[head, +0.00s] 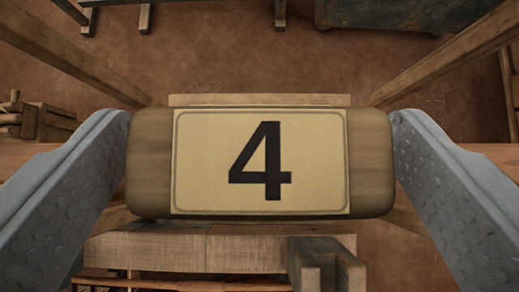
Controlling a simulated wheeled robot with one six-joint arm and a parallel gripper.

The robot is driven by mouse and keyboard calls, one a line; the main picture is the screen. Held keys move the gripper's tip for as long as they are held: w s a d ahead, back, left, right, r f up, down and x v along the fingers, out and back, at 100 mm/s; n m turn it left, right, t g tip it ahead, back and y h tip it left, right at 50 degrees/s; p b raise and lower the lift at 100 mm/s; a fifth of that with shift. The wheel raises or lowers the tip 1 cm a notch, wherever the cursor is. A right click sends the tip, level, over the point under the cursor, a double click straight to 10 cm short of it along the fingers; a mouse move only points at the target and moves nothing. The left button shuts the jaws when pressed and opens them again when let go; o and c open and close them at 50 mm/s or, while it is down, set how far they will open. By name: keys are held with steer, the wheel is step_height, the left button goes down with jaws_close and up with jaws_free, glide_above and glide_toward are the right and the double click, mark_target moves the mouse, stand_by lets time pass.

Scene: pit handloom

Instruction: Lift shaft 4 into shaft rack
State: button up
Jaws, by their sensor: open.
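Shaft 4 (150,165) shows as a wooden block with rounded ends and a cream label (205,165) bearing a black "4". It fills the middle of the head view, close to the camera. My gripper (260,165) is open, with one grey finger on each side of the block. The fingertips are very near the block's two ends; I cannot tell whether they touch it. The lower part of the shaft is hidden beneath the block. I cannot identify the shaft rack in this view.
Wooden beams (455,62) slant in from both upper corners. A pale wooden bar (215,250) with a dark notched bracket (325,265) lies below the block. Wooden pieces (35,122) stand at the left. A dark box-like object (385,12) is at the top right. Brown floor (230,55) shows between.

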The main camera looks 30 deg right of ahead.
steer(key=v, duration=1.5)
